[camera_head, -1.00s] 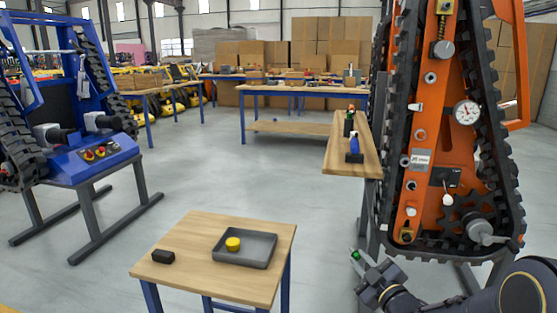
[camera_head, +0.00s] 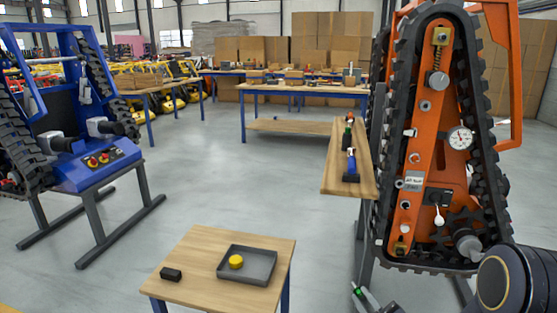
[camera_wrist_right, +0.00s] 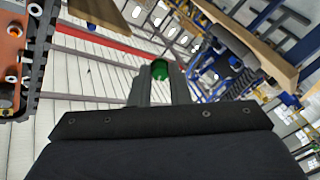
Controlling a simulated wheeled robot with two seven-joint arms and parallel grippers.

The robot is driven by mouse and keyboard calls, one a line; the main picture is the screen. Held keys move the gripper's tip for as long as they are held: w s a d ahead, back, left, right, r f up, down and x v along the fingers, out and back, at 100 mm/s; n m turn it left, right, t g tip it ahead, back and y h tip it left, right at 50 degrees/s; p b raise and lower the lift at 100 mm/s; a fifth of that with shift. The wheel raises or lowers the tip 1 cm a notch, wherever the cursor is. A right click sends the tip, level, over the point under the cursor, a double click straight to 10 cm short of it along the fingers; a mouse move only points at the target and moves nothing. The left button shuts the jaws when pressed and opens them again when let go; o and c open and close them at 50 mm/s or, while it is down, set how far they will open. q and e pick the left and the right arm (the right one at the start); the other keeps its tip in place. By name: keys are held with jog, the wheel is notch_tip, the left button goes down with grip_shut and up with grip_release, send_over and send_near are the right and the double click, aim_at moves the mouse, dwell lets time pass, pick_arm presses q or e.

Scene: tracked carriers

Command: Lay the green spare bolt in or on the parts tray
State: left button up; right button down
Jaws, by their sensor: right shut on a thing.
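The parts tray (camera_head: 262,276) is a shallow dark grey tray on a small wooden table. A yellow round piece (camera_head: 236,262) lies in its left part; the rest of it is bare. My right gripper (camera_head: 361,293) is at the bottom edge of the head view, right of the small table and apart from it. It is shut on the green spare bolt (camera_head: 357,291). In the right wrist view the bolt's green end (camera_wrist_right: 159,69) shows between the fingertips; the rest of it is hidden by the fingers. My left gripper is not in view.
A black block (camera_head: 171,274) lies left of the tray on the small table (camera_head: 205,250). An orange tracked carrier (camera_head: 430,150) stands at the right, close to my right arm. A wooden shelf (camera_head: 335,175) with tools juts out beside it. Open floor lies between the tables.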

notch_tip(320, 180, up, 25)
jog(key=p, duration=2.2)
notch_tip(320, 180, down, 8)
jog(key=s+m+h, duration=0.2)
jog(key=m+h, duration=0.1)
jog(key=h, duration=0.2)
jog(key=shift+f+t, duration=0.15)
jog(key=shift+t, duration=0.25)
